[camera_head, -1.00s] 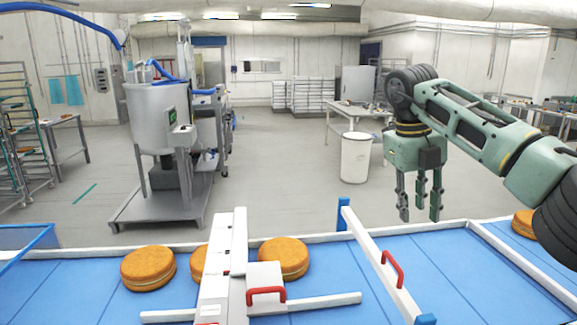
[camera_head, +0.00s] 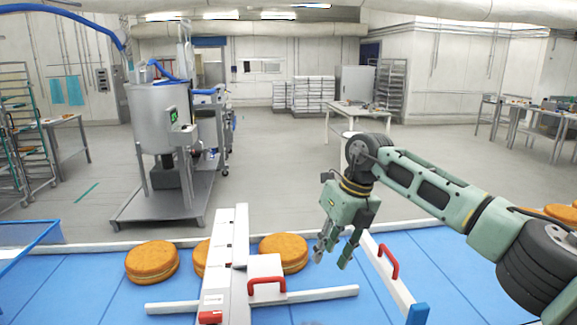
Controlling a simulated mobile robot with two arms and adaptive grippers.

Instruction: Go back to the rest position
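My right gripper (camera_head: 332,258) hangs over the back part of the blue table, fingers pointing down. Its fingers are apart and nothing shows between them. It is to the right of an orange-brown round cake (camera_head: 284,250), without a visible touch. My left gripper is not in view.
More rounds lie on the blue table (camera_head: 75,290): one at the left (camera_head: 152,262), several at the far right (camera_head: 562,212). A white frame with a red handle (camera_head: 267,284) and a white bar (camera_head: 398,284) with another red handle stand on it. A blue-edged tray (camera_head: 25,235) is at left.

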